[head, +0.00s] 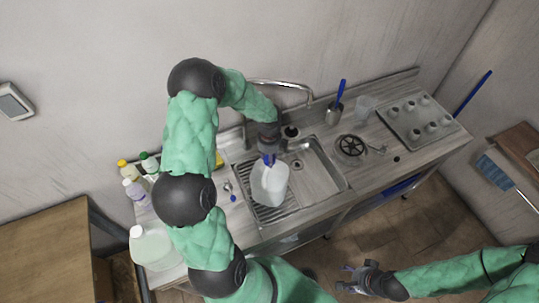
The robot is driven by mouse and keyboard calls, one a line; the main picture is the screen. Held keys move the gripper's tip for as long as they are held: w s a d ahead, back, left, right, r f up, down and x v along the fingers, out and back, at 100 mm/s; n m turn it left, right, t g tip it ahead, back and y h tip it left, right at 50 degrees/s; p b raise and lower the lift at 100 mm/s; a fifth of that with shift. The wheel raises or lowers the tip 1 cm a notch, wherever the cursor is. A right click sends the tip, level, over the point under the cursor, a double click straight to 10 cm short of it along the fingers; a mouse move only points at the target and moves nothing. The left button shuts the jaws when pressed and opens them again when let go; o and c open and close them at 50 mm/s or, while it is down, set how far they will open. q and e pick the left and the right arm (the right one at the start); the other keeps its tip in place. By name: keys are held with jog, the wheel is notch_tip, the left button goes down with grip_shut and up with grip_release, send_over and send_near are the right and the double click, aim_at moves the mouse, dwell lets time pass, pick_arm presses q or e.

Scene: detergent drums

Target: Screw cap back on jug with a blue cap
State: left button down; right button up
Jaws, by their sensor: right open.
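A whitish translucent jug (270,186) appears at the left part of the sink, over the ribbed drainer. I cannot tell whether it stands there or hangs above it. Blue shows at the jug's top (268,160), right under my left gripper (268,152). That gripper points down from above, and its fingers are too small and hidden to read. A small blue piece (233,198), perhaps a cap, lies on the counter left of the sink. My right gripper (354,281) is open and empty, low over the floor in front of the counter.
A larger pale jug with a white cap (152,248) stands at the counter's left end, near several bottles (136,190). A faucet (285,84) arches behind the sink (325,178).

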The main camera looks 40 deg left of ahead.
pick_arm(q)
jog(key=shift+m+p, duration=0.6)
jog(key=shift+m, duration=0.4)
jog(key=shift+f, duration=0.1)
jog(key=shift+m+p, duration=1.5)
jog(key=shift+m, duration=1.3)
jog(key=c, duration=0.9)
grip_release()
jog(key=shift+w, duration=0.1)
